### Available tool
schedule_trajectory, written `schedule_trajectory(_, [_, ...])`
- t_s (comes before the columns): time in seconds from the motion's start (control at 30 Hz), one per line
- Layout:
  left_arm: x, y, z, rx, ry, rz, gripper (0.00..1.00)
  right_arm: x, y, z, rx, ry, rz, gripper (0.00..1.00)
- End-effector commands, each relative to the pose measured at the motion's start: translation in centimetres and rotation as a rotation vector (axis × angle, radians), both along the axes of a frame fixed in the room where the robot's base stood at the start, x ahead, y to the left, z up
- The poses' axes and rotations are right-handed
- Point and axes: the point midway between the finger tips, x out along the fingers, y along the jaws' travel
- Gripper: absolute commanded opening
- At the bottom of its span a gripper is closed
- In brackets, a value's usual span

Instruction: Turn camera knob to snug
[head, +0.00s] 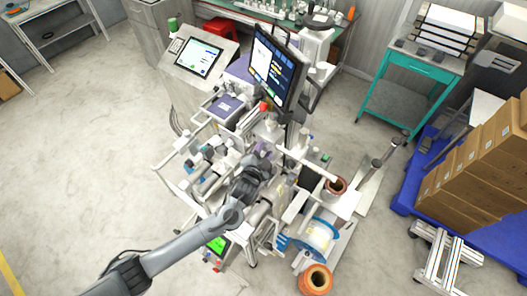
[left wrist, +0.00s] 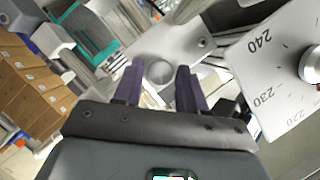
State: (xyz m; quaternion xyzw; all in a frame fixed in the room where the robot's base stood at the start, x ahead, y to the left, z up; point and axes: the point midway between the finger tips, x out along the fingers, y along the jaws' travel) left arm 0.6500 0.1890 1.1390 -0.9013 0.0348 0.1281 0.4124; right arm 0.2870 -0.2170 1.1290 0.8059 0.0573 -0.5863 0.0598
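My left gripper (head: 262,160) reaches over the middle of the machine in the head view, its fingertips too small to make out there. In the left wrist view its two dark purple fingers (left wrist: 160,85) stand apart with a gap between them. A round silvery knob-like part (left wrist: 159,72) on a grey plate shows in that gap, beyond the fingers; I cannot tell whether they touch it. A white dial plate (left wrist: 270,75) marked 220, 230 and 240 is at the right, with a silver knob (left wrist: 311,65) at the picture edge. Which part is the camera knob is unclear. My right gripper is not in view.
The machine carries a monitor (head: 274,70), a tablet screen (head: 199,57) and a reel (head: 318,236). Cardboard boxes (head: 480,160) on a blue pallet and a teal cart (head: 408,85) are right. Floor at left is clear.

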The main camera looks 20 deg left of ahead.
Motion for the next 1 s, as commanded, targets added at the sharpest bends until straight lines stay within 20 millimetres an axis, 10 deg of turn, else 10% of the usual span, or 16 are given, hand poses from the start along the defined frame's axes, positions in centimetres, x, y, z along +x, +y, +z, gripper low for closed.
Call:
schedule_trajectory(0.53, [-0.8, 0.0, 0.1, 0.0, 0.001, 0.001, 0.57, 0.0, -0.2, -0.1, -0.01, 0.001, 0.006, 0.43])
schedule_trajectory(1.0, [-7.7, -0.4, 1.9, -0.002, 0.001, -0.001, 0.57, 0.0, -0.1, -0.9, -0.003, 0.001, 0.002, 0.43])
